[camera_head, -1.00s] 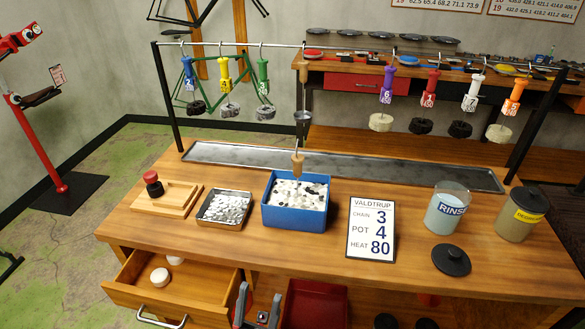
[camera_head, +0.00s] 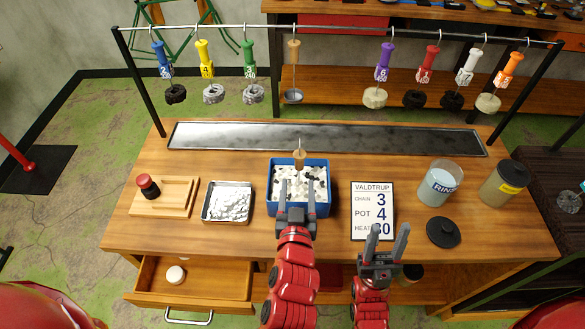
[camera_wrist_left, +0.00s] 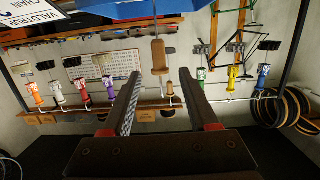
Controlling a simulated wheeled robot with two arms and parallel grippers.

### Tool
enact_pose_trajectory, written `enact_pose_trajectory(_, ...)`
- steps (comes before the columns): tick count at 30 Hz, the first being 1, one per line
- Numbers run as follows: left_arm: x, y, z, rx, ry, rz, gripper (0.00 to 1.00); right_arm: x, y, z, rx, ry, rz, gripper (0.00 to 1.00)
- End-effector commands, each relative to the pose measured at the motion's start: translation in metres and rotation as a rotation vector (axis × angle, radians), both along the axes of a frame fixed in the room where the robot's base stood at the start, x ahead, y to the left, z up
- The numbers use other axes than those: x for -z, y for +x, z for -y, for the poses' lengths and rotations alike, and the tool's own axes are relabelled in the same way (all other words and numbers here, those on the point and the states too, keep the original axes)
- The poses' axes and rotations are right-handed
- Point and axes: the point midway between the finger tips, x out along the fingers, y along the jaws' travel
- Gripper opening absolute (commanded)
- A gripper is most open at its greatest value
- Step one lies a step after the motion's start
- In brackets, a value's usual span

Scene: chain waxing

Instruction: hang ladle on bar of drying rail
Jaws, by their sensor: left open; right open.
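One ladle (camera_head: 293,52) with a wooden handle and a metal cup hangs by its hook on the bar (camera_head: 335,33) of the drying rail. A second wooden handle with a hook on top (camera_head: 299,154) stands upright in the blue tub (camera_head: 271,200); its lower end is hidden. My left gripper (camera_head: 297,188) is open and empty at the tub's front, just short of that handle. In the left wrist view this handle (camera_wrist_left: 158,54) shows between and beyond the open fingers (camera_wrist_left: 160,80). My right gripper (camera_head: 388,236) is open and empty by the front of the sign.
Several coloured tags with chains hang either side of the ladle, such as the green (camera_head: 249,54) and purple (camera_head: 384,56) ones. A metal tray (camera_head: 203,216), sign (camera_head: 360,200), rinse jar (camera_head: 440,186) and black lid (camera_head: 443,232) surround the tub. The drip tray (camera_head: 390,140) behind is clear.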

Motion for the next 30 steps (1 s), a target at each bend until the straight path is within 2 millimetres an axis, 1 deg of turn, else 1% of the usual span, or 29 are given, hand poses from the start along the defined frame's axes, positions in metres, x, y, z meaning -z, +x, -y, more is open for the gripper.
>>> enact_pose_trajectory(4,-0.002,0.015,-0.001,-0.004,-0.001,0.003,0.6,-0.008,0.0,0.0,0.0,0.0,0.0,0.5)
enact_pose_trajectory(15,0.006,0.07,0.0,-0.001,0.0,0.006,0.6,-0.026,0.0,0.0,0.0,0.0,0.0,0.5)
enact_pose_trajectory(18,0.009,0.081,0.001,0.001,0.001,0.003,0.6,-0.029,0.0,0.0,0.0,0.0,0.0,0.5)
enact_pose_trajectory(24,0.012,0.094,0.001,0.001,0.001,0.003,0.6,-0.031,0.0,0.0,0.0,0.0,0.0,0.5)
enact_pose_trajectory(30,0.013,0.096,0.002,0.003,0.0,0.003,0.6,-0.031,0.0,0.0,0.0,0.0,0.0,0.5)
